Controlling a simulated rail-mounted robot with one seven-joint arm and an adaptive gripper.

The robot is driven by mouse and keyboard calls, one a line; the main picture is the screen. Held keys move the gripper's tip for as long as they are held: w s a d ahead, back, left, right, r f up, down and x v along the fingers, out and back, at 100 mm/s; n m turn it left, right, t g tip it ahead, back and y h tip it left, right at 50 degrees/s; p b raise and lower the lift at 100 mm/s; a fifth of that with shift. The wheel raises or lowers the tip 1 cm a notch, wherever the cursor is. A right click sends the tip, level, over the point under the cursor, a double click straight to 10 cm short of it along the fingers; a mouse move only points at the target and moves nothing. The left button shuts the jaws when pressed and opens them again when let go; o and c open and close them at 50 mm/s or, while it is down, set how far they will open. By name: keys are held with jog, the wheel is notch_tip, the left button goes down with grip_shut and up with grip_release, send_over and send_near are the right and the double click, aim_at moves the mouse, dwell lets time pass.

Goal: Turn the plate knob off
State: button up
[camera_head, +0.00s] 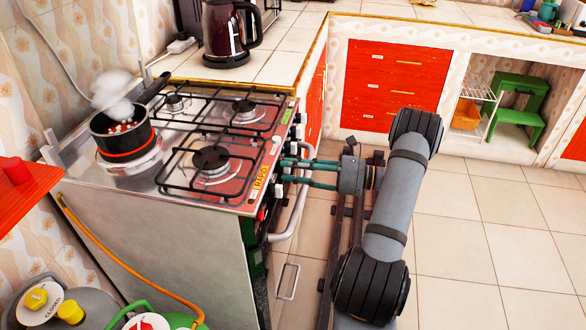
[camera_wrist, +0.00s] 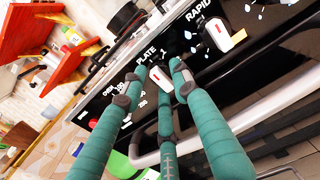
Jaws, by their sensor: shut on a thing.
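The stove (camera_head: 160,208) stands along the left side in the head view, with its control panel facing my gripper (camera_head: 284,171). In the wrist view, a white knob with a red mark (camera_wrist: 160,80) sits by the word PLATE on the black panel (camera_wrist: 195,62). The green fingertips of my gripper (camera_wrist: 160,72) are around this plate knob, shut on it. A dark pot (camera_head: 108,143) stands on the plate burner with a red glowing rim and steam above it. In the head view my fingers hide the plate knob.
Another white knob (camera_wrist: 218,36) sits by the word RAPID. A metal oven handle (camera_head: 297,210) runs below the panel. A dark kettle (camera_head: 224,35) stands on the tiled counter. Red drawers (camera_head: 392,85) line the back. The tiled floor to the right is clear.

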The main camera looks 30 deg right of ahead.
jog(key=shift+w+d+r, duration=0.15)
jog(key=shift+d+r, duration=0.05)
jog(key=shift+r, duration=0.15)
jog(key=o, duration=1.1)
jog(key=shift+f, duration=0.1)
jog(key=shift+a, duration=0.1)
jog(key=v, duration=1.2)
jog(key=shift+f, duration=0.1)
jog(key=x, duration=1.2)
jog(key=shift+m, duration=0.3)
